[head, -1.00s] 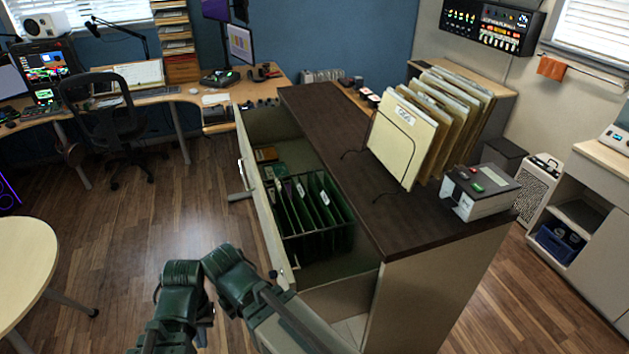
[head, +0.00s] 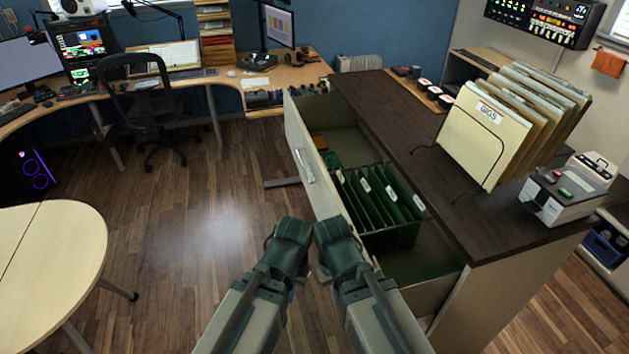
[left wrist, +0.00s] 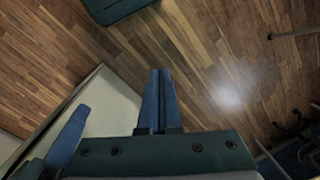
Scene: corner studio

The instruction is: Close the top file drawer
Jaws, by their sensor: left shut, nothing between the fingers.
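The top file drawer (head: 322,192) of the dark-topped cabinet (head: 400,125) stands pulled out, its beige front facing left with a metal handle (head: 304,166). Green hanging folders sit inside it. Both my arms reach in from the bottom, their dark green joints close together in front of the drawer. In the head view my fingers are hidden behind these arm parts. In the left wrist view my left gripper (left wrist: 155,74) is shut and empty, its blue fingers together above the floor. A beige panel lies left of them. Another blue finger-like part shows at the lower left; I cannot tell whether it belongs to my right gripper.
A file rack (head: 482,135) and a small grey device (head: 563,196) stand on the cabinet top. A round-edged table (head: 55,250) is at the left. A desk and office chair (head: 148,100) are at the back. Open wood floor lies left of the drawer.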

